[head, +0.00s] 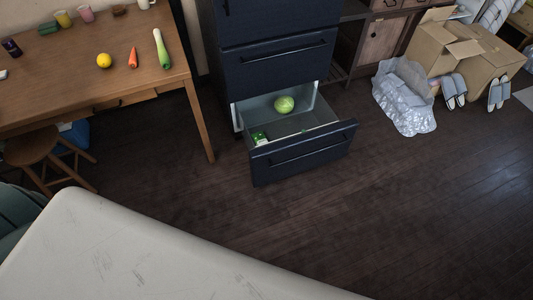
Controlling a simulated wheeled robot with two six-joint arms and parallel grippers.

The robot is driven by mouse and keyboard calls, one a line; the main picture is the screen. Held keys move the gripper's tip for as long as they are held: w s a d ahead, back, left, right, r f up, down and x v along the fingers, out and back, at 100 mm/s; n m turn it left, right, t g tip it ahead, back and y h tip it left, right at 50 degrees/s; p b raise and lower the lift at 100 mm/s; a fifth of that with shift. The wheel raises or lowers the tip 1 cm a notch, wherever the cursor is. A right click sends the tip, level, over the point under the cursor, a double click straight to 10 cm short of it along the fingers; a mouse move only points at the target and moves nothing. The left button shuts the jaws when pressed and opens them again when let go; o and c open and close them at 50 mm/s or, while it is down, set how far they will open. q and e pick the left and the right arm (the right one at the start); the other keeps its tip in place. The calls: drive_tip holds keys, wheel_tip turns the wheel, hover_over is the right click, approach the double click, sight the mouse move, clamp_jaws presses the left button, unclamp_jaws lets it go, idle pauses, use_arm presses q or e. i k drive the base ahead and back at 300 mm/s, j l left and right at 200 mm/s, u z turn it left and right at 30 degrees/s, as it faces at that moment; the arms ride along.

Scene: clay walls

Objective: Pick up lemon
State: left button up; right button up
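A yellow lemon (104,61) lies on the brown wooden table (60,88) at the upper left. A pale green and white long vegetable (161,49) lies farther right, near the table's right edge. Neither of my grippers shows in the head view, so their state is hidden.
A dark fridge (275,62) stands right of the table. Its bottom drawer (303,152) is pulled out, with a cabbage (284,105) inside. A stool (45,153) stands by the table. A pale surface (150,255) fills the lower left. Floor is clear right of centre.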

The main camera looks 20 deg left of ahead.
sight(104, 61)
drive_tip(key=u, duration=1.75)
